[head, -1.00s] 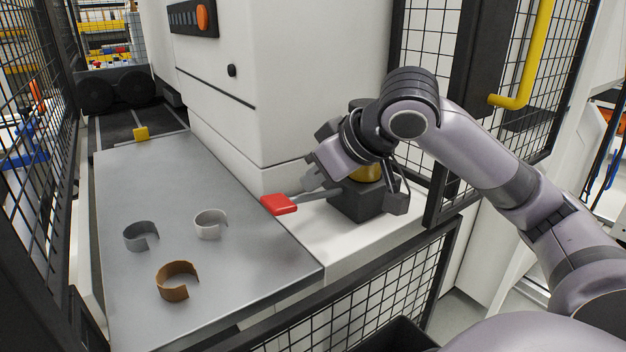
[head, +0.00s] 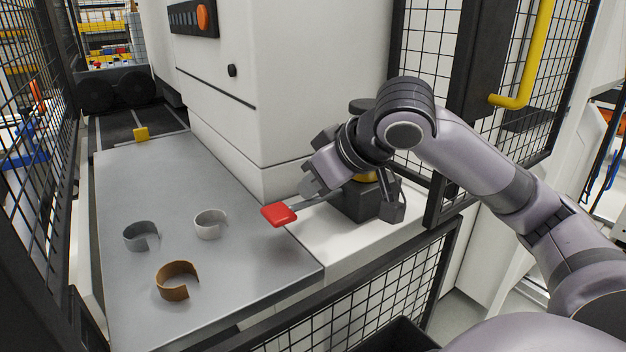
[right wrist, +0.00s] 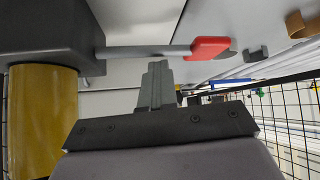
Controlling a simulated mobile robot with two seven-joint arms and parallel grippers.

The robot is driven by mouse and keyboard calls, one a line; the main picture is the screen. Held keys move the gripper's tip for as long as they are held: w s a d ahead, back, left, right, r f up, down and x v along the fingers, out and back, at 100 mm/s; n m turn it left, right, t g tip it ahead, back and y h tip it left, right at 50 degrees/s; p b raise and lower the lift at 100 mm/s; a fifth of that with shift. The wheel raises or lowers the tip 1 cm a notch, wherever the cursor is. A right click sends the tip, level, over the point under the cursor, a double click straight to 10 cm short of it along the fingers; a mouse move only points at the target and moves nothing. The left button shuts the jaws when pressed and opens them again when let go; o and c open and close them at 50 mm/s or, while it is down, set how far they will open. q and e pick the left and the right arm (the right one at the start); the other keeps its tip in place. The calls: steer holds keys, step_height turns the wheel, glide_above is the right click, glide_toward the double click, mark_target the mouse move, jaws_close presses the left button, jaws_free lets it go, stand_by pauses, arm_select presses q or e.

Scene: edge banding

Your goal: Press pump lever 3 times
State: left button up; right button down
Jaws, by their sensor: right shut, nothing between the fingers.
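The pump lever is a grey bar with a red tip (head: 279,213), sticking out left from the dark pump block (head: 366,201) with a brass cylinder. My right gripper (head: 308,189) is shut and empty, at the lever's bar just behind the red tip. In the right wrist view the shut fingers (right wrist: 156,85) are beside the grey bar, with the red tip (right wrist: 209,48) past them; I cannot tell whether they touch it. The brass cylinder (right wrist: 42,120) shows at the left there. My left gripper is not in view.
A grey metal table (head: 225,270) holds a grey ring (head: 141,237), a white ring (head: 210,225) and a brown ring (head: 178,281), all open curls. A white machine housing (head: 255,100) stands behind. Black mesh fencing (head: 390,290) borders the front and right.

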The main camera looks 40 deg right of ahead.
stand_by(0.6)
steer(key=shift+s+d+r+p, duration=0.1)
steer(key=shift+d+r+p, duration=0.35)
steer(key=shift+r, duration=0.25)
steer(key=shift+d+r+p, duration=0.35)
steer(key=shift+r+p, duration=0.15)
steer(key=shift+r, duration=0.15)
steer(key=shift+s+d+r+p, duration=0.1)
steer(key=shift+d+r+p, duration=0.35)
steer(key=shift+r, duration=0.25)
steer(key=r+p, duration=0.1)
steer(key=d+r, duration=0.1)
steer(key=r, duration=0.1)
steer(key=d+r+p, duration=0.1)
steer(key=shift+s+d+r+p, duration=0.1)
steer(key=shift+d+r+p, duration=0.1)
steer(key=shift+p, duration=0.1)
stand_by(1.6)
